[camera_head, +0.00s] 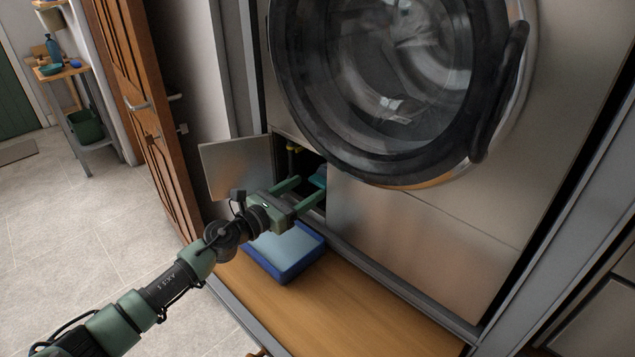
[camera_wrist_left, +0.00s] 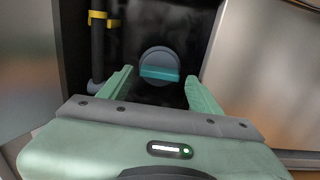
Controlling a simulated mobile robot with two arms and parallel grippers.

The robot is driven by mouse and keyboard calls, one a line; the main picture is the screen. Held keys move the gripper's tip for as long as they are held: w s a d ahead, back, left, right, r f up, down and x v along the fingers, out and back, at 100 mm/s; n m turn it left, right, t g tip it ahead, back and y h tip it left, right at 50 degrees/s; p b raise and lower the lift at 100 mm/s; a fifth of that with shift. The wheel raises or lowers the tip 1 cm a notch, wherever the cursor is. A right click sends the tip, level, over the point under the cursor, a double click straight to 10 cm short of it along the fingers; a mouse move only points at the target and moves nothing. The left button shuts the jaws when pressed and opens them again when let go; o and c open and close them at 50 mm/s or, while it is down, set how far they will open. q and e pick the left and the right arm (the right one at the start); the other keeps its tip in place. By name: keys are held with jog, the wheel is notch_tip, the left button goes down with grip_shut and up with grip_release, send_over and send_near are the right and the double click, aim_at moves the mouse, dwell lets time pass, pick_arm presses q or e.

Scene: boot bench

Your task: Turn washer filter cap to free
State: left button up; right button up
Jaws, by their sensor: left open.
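The washer filter cap (camera_wrist_left: 159,66) is a round dark grey disc with a teal grip bar across it. It sits inside the dark opening low on the washer (camera_head: 440,240), and the bar lies nearly level in the left wrist view. In the head view only a bit of teal (camera_head: 319,178) shows beside my gripper. My left gripper (camera_head: 305,182) is open and empty, with its fingers reaching into the opening. In the left wrist view its two fingers (camera_wrist_left: 162,88) stand either side of the cap, apparently short of it. My right gripper is out of view.
The small flap door (camera_head: 236,167) hangs open left of the opening. A blue tray (camera_head: 284,251) lies on the wooden ledge (camera_head: 350,310) below. A dark hose with a yellow clip (camera_wrist_left: 98,18) runs left of the cap. The washer's round door (camera_head: 390,80) bulges out above.

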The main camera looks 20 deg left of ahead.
aim_at(316, 183)
pick_arm(q)
jog(key=x, duration=0.4)
jog(key=shift+w+d, duration=0.1)
jog(key=c, duration=1.1)
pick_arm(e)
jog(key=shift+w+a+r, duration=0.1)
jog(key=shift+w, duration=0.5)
